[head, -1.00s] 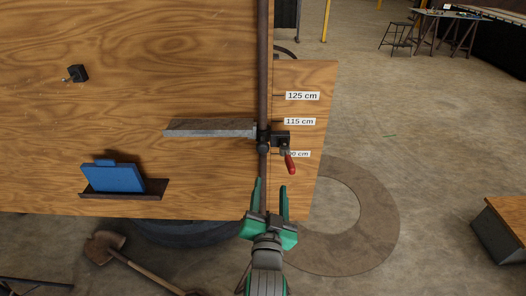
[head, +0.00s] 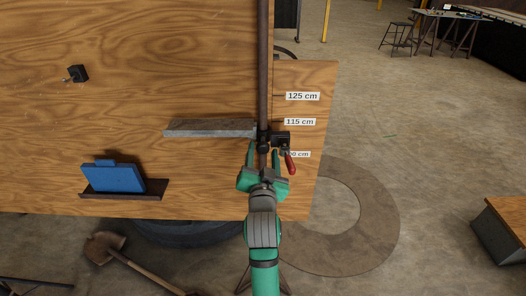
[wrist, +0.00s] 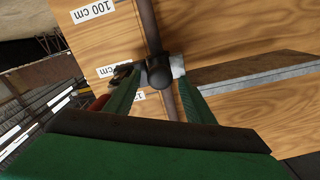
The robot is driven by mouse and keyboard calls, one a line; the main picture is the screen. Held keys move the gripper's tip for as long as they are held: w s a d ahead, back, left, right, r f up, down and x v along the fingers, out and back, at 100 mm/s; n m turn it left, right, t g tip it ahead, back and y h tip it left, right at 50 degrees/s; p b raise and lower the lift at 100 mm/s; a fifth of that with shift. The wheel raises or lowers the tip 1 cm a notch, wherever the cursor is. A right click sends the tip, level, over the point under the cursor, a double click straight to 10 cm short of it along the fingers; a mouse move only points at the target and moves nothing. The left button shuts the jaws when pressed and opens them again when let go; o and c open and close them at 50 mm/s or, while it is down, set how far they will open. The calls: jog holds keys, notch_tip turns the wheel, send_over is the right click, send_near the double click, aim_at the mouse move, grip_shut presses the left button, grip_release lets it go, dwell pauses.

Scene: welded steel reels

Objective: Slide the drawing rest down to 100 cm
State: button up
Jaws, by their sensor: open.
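The drawing rest (head: 210,128) is a grey metal bar sticking out left from a dark clamp (head: 264,141) on a vertical brown pole (head: 263,70). In the head view the clamp sits between the 115 cm label (head: 299,122) and a lower label (head: 299,154), which the red lever (head: 290,162) partly covers. My gripper (head: 263,150) is open just below the clamp, its fingers on either side of the pole. In the wrist view the fingertips of my gripper (wrist: 159,74) straddle the round black knob (wrist: 159,75). The 100 cm label (wrist: 93,11) shows at the top there. Contact is unclear.
The wooden board (head: 170,60) stands behind the pole. A small black fitting (head: 78,73) is at upper left.

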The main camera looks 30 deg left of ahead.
jog(key=shift+w+a, duration=0.4)
jog(key=shift+w, duration=0.15)
